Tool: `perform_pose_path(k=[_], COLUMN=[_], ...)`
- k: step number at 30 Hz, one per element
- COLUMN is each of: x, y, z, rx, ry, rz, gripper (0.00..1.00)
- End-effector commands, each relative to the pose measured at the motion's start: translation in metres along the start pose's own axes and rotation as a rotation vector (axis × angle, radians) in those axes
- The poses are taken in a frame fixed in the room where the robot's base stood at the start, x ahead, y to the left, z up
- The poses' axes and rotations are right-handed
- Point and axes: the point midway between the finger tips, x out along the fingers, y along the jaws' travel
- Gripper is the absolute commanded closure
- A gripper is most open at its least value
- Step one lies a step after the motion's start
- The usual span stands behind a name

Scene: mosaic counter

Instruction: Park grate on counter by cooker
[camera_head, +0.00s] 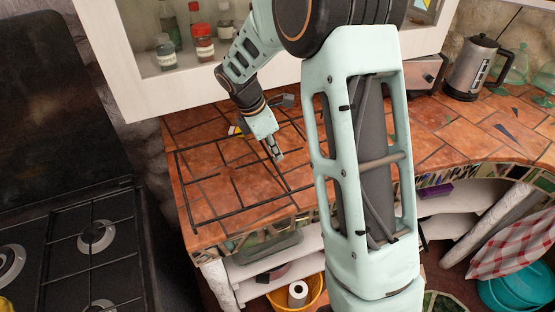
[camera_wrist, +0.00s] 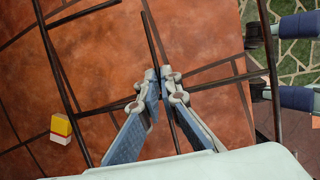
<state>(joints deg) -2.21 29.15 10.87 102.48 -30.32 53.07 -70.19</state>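The grate (camera_head: 250,208) is a black wire frame with thin crossing bars, over the tiled counter (camera_head: 440,120) at its left end, right of the cooker (camera_head: 70,264). I cannot tell whether it rests flat or hangs slightly above the tiles. My gripper (camera_head: 276,156) reaches down to the grate's inner bars. In the wrist view the grate's long bars (camera_wrist: 62,82) run on both sides of my gripper (camera_wrist: 160,73). Its fingertips are close together, with a middle bar running between them, and look shut on it. Part of the grate's right side is hidden behind my arm.
A kettle (camera_head: 473,67) stands at the back right. A wall cabinet with jars (camera_head: 202,42) hangs above. Open shelves (camera_head: 280,258) lie below the counter edge.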

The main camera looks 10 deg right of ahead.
Motion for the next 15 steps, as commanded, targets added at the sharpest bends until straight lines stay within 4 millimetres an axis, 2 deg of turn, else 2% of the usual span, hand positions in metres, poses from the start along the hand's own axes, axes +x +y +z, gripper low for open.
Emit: perform_pose_path(k=[3,9,15], x=[0.010,0.034,0.037], y=[0.002,0.002,0.002], z=[0.005,-0.004,-0.005], rx=[0.002,-0.001,0.001], ry=[-0.001,-0.001,-0.001], rz=[0.000,0.000,0.002], gripper=[1.00,1.00,1.00])
